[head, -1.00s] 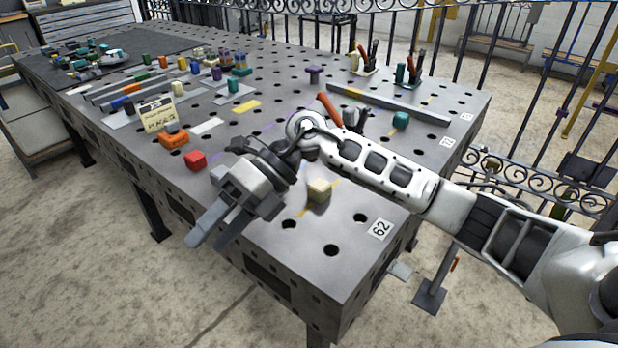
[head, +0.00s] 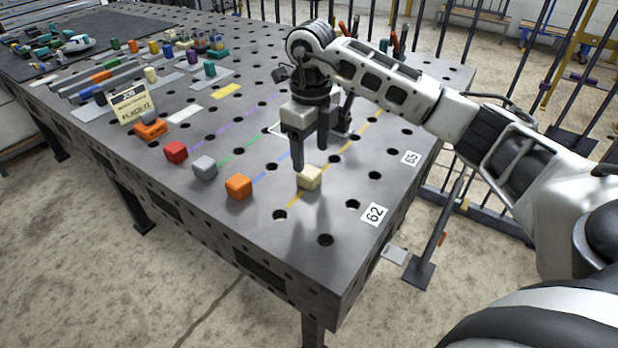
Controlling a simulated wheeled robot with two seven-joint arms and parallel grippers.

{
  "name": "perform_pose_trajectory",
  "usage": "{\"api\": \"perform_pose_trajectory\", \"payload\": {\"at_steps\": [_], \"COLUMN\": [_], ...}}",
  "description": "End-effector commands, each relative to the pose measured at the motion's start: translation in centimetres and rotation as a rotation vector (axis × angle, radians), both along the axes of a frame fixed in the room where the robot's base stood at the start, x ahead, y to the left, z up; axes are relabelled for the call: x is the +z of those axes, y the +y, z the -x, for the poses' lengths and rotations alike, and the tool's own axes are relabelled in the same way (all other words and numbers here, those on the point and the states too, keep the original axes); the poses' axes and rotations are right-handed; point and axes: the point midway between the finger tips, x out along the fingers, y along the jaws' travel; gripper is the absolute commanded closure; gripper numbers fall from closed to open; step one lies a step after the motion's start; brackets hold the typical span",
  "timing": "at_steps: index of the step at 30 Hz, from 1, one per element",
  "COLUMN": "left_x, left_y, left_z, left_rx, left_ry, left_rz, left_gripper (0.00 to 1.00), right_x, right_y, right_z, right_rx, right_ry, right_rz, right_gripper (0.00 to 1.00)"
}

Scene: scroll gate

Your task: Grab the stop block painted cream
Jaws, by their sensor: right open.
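The cream stop block (head: 309,178) sits on the steel table at the end part of a yellow painted line. My right gripper (head: 311,158) points down just above and behind the cream block, its fingers apart and empty. One fingertip overlaps the block's upper left edge in the picture; I cannot tell whether it touches. My left gripper is not in view.
An orange block (head: 238,187), a grey block (head: 205,167) and a red block (head: 176,152) stand in a row to the left on the perforated table (head: 290,250). A yellow sign (head: 131,104) stands farther left. The table's front corner is clear.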

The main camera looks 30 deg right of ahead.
Motion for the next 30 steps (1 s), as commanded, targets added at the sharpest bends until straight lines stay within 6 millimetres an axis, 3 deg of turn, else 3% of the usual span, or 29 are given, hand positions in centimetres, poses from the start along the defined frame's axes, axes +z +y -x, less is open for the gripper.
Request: {"api": "perform_pose_trajectory", "payload": {"at_steps": [7, 15, 24, 30], "left_x": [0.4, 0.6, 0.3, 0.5], "left_y": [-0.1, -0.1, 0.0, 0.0], "left_z": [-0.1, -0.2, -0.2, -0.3], "left_rx": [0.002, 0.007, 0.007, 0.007], "left_ry": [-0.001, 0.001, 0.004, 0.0], "left_rz": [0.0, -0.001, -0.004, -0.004], "left_gripper": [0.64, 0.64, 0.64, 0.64], "right_x": [-1.8, -5.6, -6.1, -6.1], "right_y": [0.1, 0.2, 0.2, 0.2], "right_z": [0.0, -0.2, -0.2, -0.2], "right_rx": [0.001, 0.0, 0.001, 0.001], "right_ry": [0.004, 0.003, -0.001, -0.001], "right_rz": [-0.001, -0.001, 0.0, -0.001], "right_gripper": [0.38, 0.38, 0.38, 0.94]}}
